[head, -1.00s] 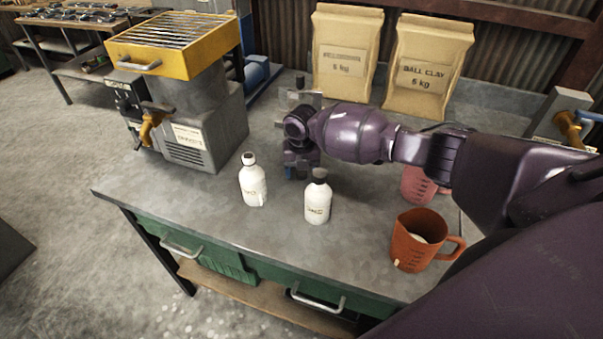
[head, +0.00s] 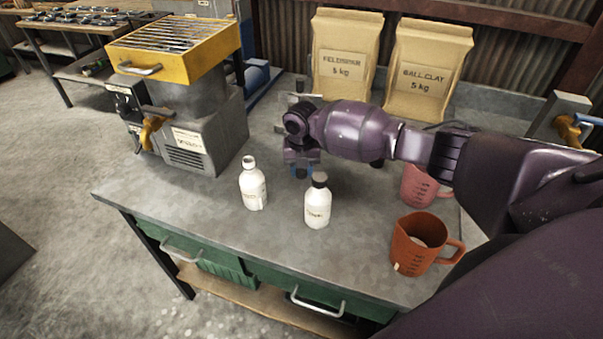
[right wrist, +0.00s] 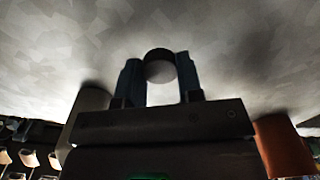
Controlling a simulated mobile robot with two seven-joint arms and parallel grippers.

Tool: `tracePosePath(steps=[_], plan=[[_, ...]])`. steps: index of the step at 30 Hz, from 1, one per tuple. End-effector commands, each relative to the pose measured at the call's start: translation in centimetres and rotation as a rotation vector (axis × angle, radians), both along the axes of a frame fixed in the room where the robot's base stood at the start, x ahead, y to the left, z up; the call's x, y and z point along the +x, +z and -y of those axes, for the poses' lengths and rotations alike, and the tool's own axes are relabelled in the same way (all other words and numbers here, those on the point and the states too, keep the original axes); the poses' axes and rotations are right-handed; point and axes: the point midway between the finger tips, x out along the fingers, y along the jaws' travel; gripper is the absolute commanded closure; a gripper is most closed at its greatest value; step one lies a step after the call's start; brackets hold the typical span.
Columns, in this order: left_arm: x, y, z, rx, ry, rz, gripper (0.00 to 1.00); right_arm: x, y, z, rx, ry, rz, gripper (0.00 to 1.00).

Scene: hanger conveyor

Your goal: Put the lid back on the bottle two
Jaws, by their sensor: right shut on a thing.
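Two white bottles stand upright on the grey bench. My right gripper (head: 301,172) is behind and between the bottles, pointing down, apart from both. In the right wrist view its blue fingers (right wrist: 160,80) are shut on a small round dark-rimmed lid (right wrist: 159,55) with a pale face. My left gripper is out of view.
An orange jug (head: 408,247) and a pink jug (head: 418,187) stand at the right. A grey machine with a yellow grate (head: 172,45) stands at the left. Two paper sacks (head: 345,85) stand at the back. The front left of the bench (head: 185,195) is clear.

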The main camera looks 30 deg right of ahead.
Motion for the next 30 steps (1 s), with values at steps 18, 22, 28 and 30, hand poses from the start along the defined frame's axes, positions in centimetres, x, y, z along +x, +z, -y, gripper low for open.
tracePosePath(steps=[18, 22, 28, 30], plan=[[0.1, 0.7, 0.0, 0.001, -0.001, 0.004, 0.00, 0.1, 14.7, 0.0, -0.001, 0.001, 0.004, 0.88], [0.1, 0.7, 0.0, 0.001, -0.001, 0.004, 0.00, 0.1, 16.6, 0.0, 0.001, 0.000, 0.003, 0.88], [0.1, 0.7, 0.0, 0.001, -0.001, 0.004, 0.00, 0.0, 17.9, 0.0, 0.000, 0.001, 0.000, 0.88], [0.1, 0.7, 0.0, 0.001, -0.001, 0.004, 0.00, 0.0, 18.0, 0.0, 0.001, 0.001, 0.000, 0.88]])
